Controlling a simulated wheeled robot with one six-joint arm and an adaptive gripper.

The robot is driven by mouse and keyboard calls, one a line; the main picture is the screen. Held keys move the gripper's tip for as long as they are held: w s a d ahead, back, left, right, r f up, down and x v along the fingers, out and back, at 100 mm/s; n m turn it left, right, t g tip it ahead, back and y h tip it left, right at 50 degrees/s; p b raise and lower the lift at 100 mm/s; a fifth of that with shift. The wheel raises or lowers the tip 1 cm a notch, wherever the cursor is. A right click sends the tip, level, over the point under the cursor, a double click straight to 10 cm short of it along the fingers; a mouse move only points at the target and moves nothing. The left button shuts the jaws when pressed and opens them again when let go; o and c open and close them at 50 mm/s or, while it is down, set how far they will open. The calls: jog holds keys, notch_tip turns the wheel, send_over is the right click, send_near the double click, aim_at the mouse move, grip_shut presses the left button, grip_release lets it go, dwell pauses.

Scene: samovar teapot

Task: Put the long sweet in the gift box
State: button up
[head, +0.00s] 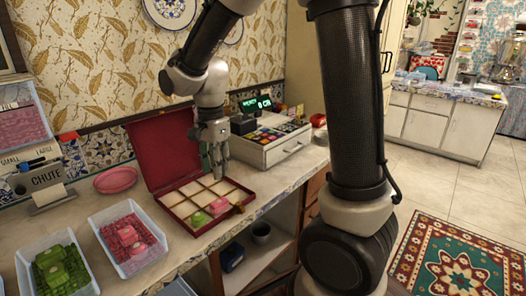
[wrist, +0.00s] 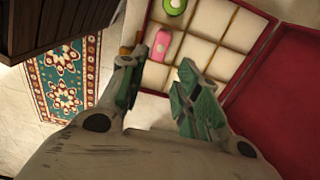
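The red gift box (head: 180,222) stands open on the counter, its lid (head: 160,150) raised at the back and its inside split into pale compartments. A longish pink sweet (head: 219,205) lies in a front compartment, with a round green sweet (head: 199,218) in the one beside it. In the wrist view the pink sweet (wrist: 159,45) and the green ring-shaped sweet (wrist: 174,6) also show in the box (wrist: 152,85). My gripper (head: 217,172) is over the box, pointing down. In the wrist view its green-padded fingers (wrist: 157,85) are apart, with nothing between them.
A light tray of pink pieces (head: 128,238) and another of green pieces (head: 55,265) stand left of the box. A white drawer unit (head: 275,140) stands close right of the box.

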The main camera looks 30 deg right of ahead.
jog(key=s+d+r+n+t, duration=0.2)
jog(key=s+d+r+n, duration=0.3)
jog(key=s+d+n, duration=0.2)
jog(key=s+d+r+n+t, duration=0.2)
jog(key=s+d+r+n, duration=0.4)
jog(key=s, duration=0.6)
jog(key=shift+d+n, duration=0.6)
jog(key=shift+d, duration=0.25)
